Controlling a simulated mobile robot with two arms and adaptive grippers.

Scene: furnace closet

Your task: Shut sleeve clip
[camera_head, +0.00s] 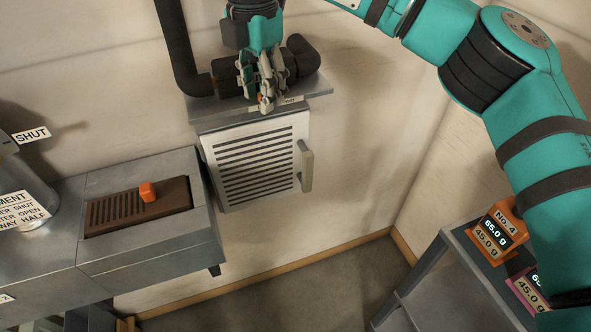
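The dark pipe sleeve (302,57) lies across the grey shelf above the louvred door, where the black pipe bends in. My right gripper (266,106) points down in front of the sleeve and hides its middle. Its fingers come together at the tips and look shut. A small orange bit shows at the fingertips; it may be part of the sleeve clip, but I cannot tell whether it is gripped. The clip itself is mostly hidden, so its position cannot be read. My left gripper is out of view.
Below the shelf (318,86) is a white louvred door (258,160) with a grey handle (305,166). A small table (455,255) with orange and pink labelled blocks stands lower right. The floor between is clear.

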